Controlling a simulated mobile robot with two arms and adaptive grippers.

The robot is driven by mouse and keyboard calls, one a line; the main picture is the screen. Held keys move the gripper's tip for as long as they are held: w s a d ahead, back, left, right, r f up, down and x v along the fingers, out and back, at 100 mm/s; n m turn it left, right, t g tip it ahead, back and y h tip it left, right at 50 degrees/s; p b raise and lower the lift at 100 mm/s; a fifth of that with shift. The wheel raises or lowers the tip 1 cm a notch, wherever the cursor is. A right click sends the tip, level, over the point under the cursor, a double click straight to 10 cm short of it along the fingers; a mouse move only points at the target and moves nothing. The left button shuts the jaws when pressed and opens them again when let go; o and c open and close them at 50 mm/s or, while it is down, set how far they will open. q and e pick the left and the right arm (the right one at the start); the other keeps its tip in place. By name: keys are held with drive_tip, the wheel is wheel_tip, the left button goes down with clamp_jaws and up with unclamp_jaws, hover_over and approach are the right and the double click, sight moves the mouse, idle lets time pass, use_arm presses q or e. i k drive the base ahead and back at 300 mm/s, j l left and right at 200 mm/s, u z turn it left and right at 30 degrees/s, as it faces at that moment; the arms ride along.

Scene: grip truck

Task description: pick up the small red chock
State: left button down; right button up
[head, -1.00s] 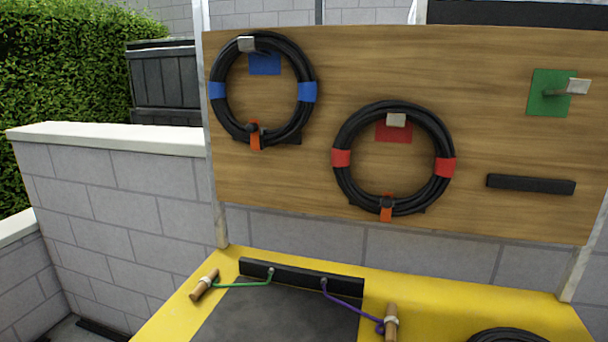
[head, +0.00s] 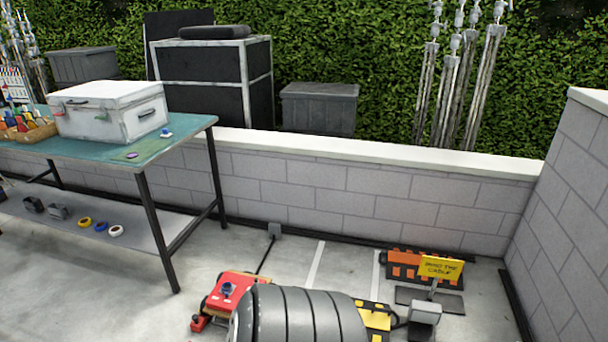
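A small red piece (head: 198,322), which looks like the red chock, is on the concrete floor at the lower middle. It is at the front left corner of a red box-like unit (head: 232,290) with a blue knob on top. I cannot tell whether the two touch. Neither of my grippers shows in the head view.
A large grey ribbed rounded shape (head: 300,318) blocks the floor right of the red unit. A black-and-yellow piece (head: 376,319) and an orange barrier with a yellow sign (head: 440,269) are further right. A green-topped table (head: 185,145) bears a white case (head: 108,110). A low block wall (head: 330,190) runs behind.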

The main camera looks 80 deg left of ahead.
sight(199, 323)
drive_tip(key=u, duration=3.95)
